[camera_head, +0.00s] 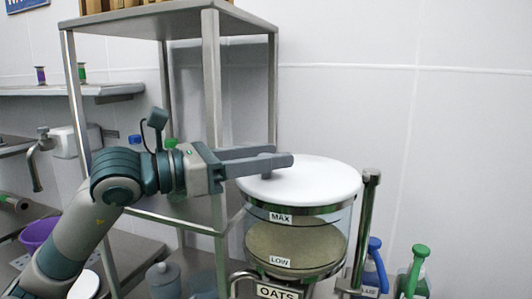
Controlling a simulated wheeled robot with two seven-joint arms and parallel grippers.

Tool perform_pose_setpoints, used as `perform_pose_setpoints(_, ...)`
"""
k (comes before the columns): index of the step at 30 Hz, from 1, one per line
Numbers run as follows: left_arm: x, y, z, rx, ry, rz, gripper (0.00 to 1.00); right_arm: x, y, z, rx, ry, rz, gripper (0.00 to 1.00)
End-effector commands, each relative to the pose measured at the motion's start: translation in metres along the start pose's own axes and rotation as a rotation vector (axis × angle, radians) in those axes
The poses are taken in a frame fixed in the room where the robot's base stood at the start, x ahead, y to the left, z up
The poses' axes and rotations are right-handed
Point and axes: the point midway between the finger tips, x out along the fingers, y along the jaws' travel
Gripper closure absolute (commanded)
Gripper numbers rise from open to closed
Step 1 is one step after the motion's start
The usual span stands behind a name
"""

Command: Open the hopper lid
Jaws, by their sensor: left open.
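The hopper (300,222) is a clear round container marked MAX, LOW and OATS, with pale oats (295,245) inside up to between the two marks. Its white round lid (325,185) lies flat on top and covers it. My left gripper (284,160) comes in from the left, with its fingers level over the lid's left back part. It is open. A small grey stub (267,175) shows at the fingers, just above the lid; whether it is a lid knob between them I cannot tell. My right gripper is out of view.
A metal rack (210,90) stands behind my left arm, close to the hopper. An upright metal post (366,220) stands at the hopper's right side. Blue (375,268) and green (415,275) bottles stand to the right. A purple bowl (38,232) is at far left.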

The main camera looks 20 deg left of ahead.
Motion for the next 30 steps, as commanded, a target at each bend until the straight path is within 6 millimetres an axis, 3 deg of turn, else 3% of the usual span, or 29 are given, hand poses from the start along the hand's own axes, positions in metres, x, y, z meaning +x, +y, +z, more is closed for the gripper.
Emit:
perform_pose_setpoints(3, 0.000, 0.000, 0.000, 0.000, 0.000, 0.000, 0.57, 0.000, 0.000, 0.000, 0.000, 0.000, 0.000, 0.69)
perform_pose_setpoints(9, 0.000, 0.000, 0.000, 0.000, 0.000, 0.000, 1.00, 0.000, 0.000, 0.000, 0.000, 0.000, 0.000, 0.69)
perform_pose_setpoints(17, 0.001, 0.003, -0.002, 0.000, 0.005, -0.014, 1.00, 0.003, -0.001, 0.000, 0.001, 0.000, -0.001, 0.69)
perform_pose_setpoints(30, 0.010, 0.024, -0.001, -0.001, 0.002, -0.129, 1.00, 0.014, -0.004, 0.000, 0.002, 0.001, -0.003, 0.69)
